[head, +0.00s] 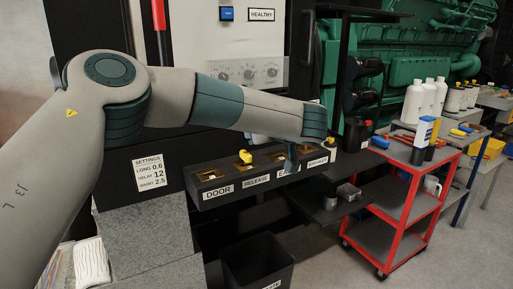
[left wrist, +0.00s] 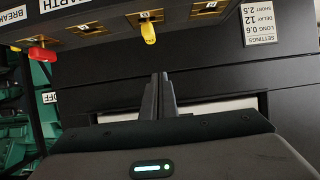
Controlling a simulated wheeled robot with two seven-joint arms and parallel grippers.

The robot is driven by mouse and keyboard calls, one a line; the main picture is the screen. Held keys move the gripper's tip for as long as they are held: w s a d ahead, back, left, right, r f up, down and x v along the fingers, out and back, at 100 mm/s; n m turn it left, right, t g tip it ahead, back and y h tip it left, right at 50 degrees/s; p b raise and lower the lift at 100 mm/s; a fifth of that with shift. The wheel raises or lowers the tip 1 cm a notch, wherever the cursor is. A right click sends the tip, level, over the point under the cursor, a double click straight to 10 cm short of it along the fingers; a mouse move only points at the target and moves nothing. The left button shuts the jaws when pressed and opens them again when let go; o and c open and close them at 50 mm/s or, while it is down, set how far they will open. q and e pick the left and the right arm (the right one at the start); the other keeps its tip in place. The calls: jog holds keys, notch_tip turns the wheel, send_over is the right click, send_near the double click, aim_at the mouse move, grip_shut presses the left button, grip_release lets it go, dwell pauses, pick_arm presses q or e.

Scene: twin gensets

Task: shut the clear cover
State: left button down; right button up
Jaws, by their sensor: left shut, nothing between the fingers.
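The clear cover (head: 268,68) appears in the head view as a see-through panel in front of several dials on the white cabinet front. I cannot tell how far it stands from the dials. My left gripper (head: 289,165) is below and to the right of the cover, in front of the black key box, apart from the cover. In the left wrist view its two dark fingers (left wrist: 159,85) are together with nothing between them. The cover does not show clearly in that view. My right gripper is not in view.
The black key box (head: 222,198) has labelled slots and a yellow key (head: 245,156); a red key (left wrist: 42,54) shows in the left wrist view. A black bin (head: 257,272) stands below.

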pick_arm(q)
jog(key=shift+s+d+f, duration=0.25)
jog(key=shift+s+f, duration=0.15)
jog(key=shift+s, duration=0.1)
jog(key=shift+s+d+f, duration=0.2)
jog(key=shift+s+f, duration=0.2)
jog(key=shift+s, duration=0.05)
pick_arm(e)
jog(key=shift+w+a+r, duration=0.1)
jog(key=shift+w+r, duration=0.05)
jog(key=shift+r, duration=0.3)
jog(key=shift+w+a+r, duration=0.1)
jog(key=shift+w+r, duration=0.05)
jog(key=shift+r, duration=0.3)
